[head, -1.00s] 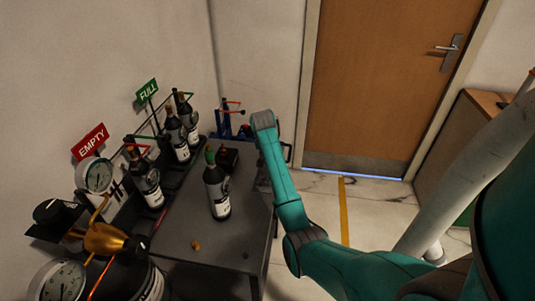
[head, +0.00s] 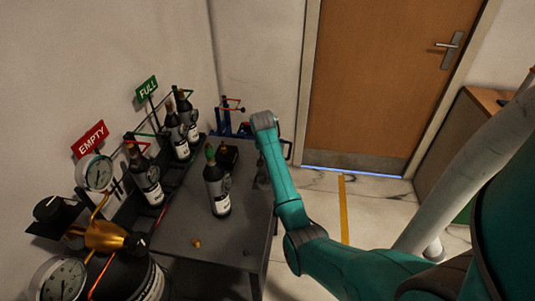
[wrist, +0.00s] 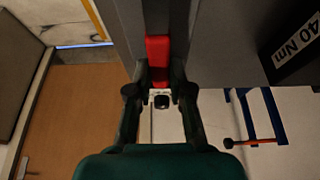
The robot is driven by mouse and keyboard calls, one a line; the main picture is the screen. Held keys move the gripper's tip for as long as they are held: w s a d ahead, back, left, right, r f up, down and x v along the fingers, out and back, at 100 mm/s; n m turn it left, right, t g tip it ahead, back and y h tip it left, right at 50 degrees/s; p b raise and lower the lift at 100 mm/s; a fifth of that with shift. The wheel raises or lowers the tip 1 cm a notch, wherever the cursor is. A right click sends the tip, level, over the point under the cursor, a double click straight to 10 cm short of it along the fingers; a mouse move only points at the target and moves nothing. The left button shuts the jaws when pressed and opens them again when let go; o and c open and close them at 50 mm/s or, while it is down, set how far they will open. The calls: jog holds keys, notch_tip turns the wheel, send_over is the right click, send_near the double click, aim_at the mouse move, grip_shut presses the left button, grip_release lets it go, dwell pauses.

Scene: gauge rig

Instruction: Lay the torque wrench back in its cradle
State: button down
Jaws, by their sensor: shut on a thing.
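The torque wrench shows in the wrist view as a red grip (wrist: 158,48) with a dark end below it. My gripper (wrist: 159,78) is shut on it, one finger on each side of the grip. The rest of the wrench is hidden or cannot be told from the grey surface behind it. In the head view my arm hides the wrench, and only a dark part of my gripper (head: 262,172) shows at the table's right edge. I cannot make out the cradle for certain. A "40 Nm" label (wrist: 297,42) sits on a dark face right of the grip.
Several dark bottles, one with a green top (head: 217,188), stand on or behind the grey table (head: 210,238). Gauges (head: 97,172) and brass fittings are at the left. A blue frame with a red bar (wrist: 262,118) is right of my gripper. Open floor (head: 330,220) lies toward the door.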

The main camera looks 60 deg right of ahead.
jog(key=c, duration=1)
grip_release()
jog(key=v, duration=1.2)
